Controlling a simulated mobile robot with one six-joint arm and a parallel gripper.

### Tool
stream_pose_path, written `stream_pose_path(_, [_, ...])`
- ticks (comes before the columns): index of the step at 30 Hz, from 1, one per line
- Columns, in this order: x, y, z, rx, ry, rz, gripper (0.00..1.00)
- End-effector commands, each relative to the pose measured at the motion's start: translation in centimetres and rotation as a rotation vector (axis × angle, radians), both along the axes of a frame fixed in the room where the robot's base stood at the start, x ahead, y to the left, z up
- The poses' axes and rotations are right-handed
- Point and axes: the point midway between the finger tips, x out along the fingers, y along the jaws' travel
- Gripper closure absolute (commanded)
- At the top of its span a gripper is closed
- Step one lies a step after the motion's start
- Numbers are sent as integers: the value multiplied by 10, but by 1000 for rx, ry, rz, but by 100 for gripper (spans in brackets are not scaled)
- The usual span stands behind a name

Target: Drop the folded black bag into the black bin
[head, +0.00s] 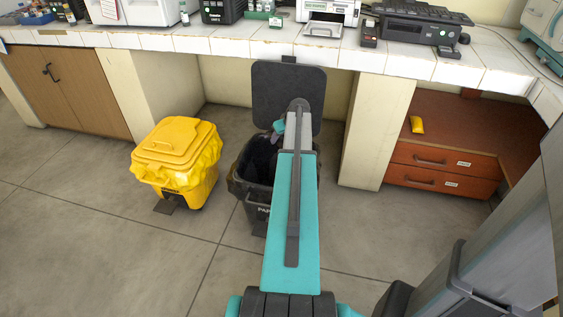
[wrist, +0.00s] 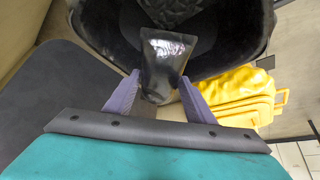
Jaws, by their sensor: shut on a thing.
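The folded black bag (wrist: 165,62) shows in the wrist view between the two purple fingers of my gripper (wrist: 158,95), which is shut on it. It looks dark and shiny. Behind it in that view is the open mouth of the black bin (wrist: 258,35), lined with a black bag. In the head view the black bin (head: 257,215) stands on the floor with its lid (head: 276,85) raised. My arm reaches over the bin there and hides its right part. The held bag cannot be made out in the head view.
A yellow bin (head: 175,160) with its lid closed stands left of the black bin; it also shows in the wrist view (wrist: 235,95). A tiled counter (head: 230,42) with lab equipment runs behind. Wooden drawers (head: 440,170) stand at the right. The floor in front is clear.

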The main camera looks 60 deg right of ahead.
Motion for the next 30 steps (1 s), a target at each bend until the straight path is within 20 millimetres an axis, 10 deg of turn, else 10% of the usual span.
stream_pose_path(30, [-1, -1, -58, 0, -1, -2, 74])
